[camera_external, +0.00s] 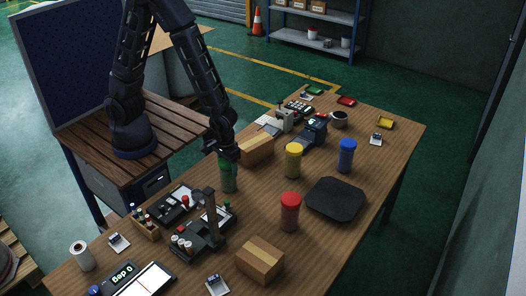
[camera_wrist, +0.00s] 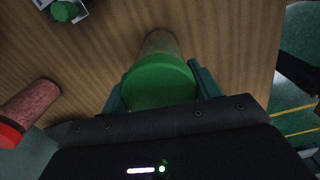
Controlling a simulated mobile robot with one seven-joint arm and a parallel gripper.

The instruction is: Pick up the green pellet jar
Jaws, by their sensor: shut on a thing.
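The green pellet jar (camera_external: 228,176) stands on the wooden table in the external view, below my arm. My gripper (camera_external: 229,154) is over its top, with the fingers at its lid. In the wrist view the jar's green lid (camera_wrist: 159,82) lies between my two fingers (camera_wrist: 160,90), one on each side, and the gripper is shut on it. The jar's body shows beyond the lid. I cannot tell whether its base touches the table.
A red jar (camera_external: 290,212), a yellow jar (camera_external: 293,160) and a blue jar (camera_external: 346,156) stand to the right on the table (camera_external: 388,150). A black pad (camera_external: 336,199) lies near them. A cardboard box (camera_external: 257,150) is just behind the green jar, and another box (camera_external: 260,259) is in front.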

